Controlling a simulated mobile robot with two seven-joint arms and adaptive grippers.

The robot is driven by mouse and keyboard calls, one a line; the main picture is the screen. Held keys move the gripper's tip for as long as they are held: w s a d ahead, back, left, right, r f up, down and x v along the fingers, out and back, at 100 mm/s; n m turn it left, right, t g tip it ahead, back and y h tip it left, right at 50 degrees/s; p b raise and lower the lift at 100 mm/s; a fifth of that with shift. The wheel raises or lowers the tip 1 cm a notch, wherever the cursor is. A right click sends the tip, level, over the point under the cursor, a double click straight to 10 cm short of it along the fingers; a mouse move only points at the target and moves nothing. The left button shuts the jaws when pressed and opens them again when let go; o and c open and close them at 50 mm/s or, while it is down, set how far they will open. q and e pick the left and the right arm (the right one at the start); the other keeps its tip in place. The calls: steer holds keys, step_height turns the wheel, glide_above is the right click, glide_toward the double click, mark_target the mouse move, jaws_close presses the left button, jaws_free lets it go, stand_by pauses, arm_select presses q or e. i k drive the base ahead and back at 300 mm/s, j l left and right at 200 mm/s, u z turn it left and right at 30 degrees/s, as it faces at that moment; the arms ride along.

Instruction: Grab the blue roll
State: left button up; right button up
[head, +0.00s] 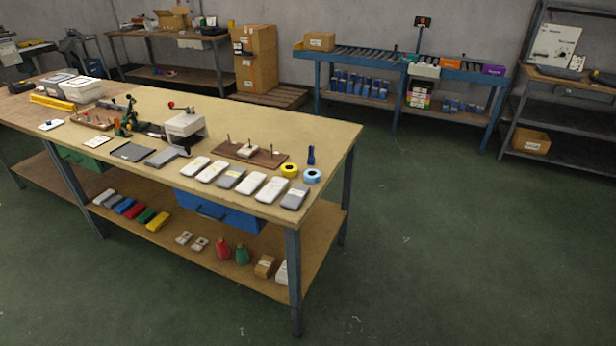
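A light blue roll (312,176) lies flat near the right end of the wooden workbench (330,138). A yellow roll (289,170) lies just left of it, close beside it. A dark blue upright object (311,155) stands just behind the blue roll. Neither of my grippers shows in the head view.
A row of white and grey flat packs (250,184) lies left of the rolls along the front edge. A brown board with pegs (262,155) lies behind them. Green floor (430,240) is clear right of the bench. A blue roller conveyor (360,59) stands at the back.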

mark_target(312, 176)
steer(key=i+l+u, duration=0.25)
steer(key=i+l, duration=0.15)
steer(key=l, duration=0.25)
steer(key=i+l+u, duration=0.15)
steer(key=l, duration=0.2)
steer(key=i+l+u, duration=0.15)
steer(key=l, duration=0.25)
steer(key=i+l+u, duration=0.15)
steer(key=l, duration=0.25)
steer(key=i+l+u, duration=0.1)
steer(key=l, duration=0.3)
steer(key=i, duration=0.05)
